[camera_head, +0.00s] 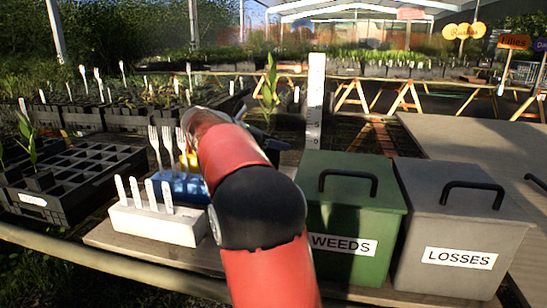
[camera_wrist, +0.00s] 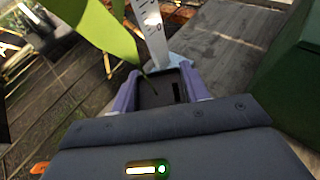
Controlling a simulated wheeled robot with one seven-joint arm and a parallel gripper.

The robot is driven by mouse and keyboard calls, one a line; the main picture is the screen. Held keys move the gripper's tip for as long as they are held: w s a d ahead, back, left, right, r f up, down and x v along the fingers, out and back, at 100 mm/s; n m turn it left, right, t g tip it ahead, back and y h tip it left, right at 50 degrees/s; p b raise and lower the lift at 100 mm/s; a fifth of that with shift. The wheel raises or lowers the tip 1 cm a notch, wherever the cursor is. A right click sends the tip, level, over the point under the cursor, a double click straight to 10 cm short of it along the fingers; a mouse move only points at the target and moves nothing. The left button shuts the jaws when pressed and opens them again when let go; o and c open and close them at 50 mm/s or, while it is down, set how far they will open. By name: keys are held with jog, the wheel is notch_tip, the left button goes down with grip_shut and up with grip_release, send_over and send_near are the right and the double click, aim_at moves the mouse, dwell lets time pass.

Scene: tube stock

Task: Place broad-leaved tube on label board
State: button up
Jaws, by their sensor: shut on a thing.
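In the wrist view my gripper (camera_wrist: 157,88) is shut on a dark square tube (camera_wrist: 153,92), which sits between its two purple fingers. Broad green leaves (camera_wrist: 103,28) rise from the tube and fill the upper left.
A green WEEDS bin (camera_head: 345,255) and a grey LOSSES bin (camera_head: 455,275) stand at the right. A white block with several labels (camera_head: 155,226), a blue block with white forks (camera_head: 183,187) and a black cell tray (camera_head: 75,185) lie at the left.

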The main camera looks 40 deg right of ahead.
aim_at(274, 155)
jog(key=shift+f, duration=1.8)
jog(key=o, duration=1.2)
jog(key=v, duration=0.7)
jog(key=shift+a+r+b, duration=0.1)
jog(key=shift+a+b, duration=0.2)
jog(key=shift+b, duration=0.05)
jog(key=shift+s, duration=0.1)
